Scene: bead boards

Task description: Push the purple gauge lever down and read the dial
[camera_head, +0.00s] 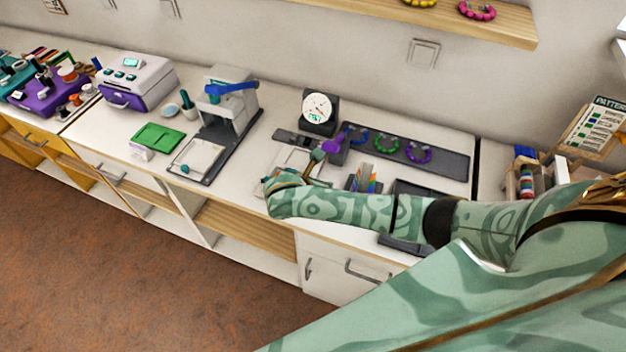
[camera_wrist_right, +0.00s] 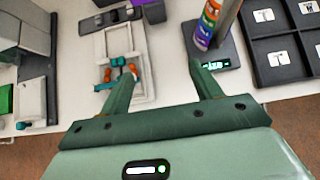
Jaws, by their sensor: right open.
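The dial gauge (camera_head: 318,107) stands upright at the back of the counter, with a round white face and a small green readout. Its needle is too small to read. The purple lever knob (camera_head: 332,145) is raised in front of the gauge and to its right. My right gripper (camera_head: 305,172) is low over the counter, in front of the knob and apart from it. In the right wrist view my right gripper (camera_wrist_right: 162,71) is open, with nothing between its fingers. A purple part (camera_wrist_right: 115,3) shows at the top edge there. My left gripper is out of view.
A white frame (camera_wrist_right: 145,75) with teal and orange clips lies by one finger. A dark tray of bead rings (camera_head: 445,162) lies right of the gauge; a press (camera_head: 232,105) stands left.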

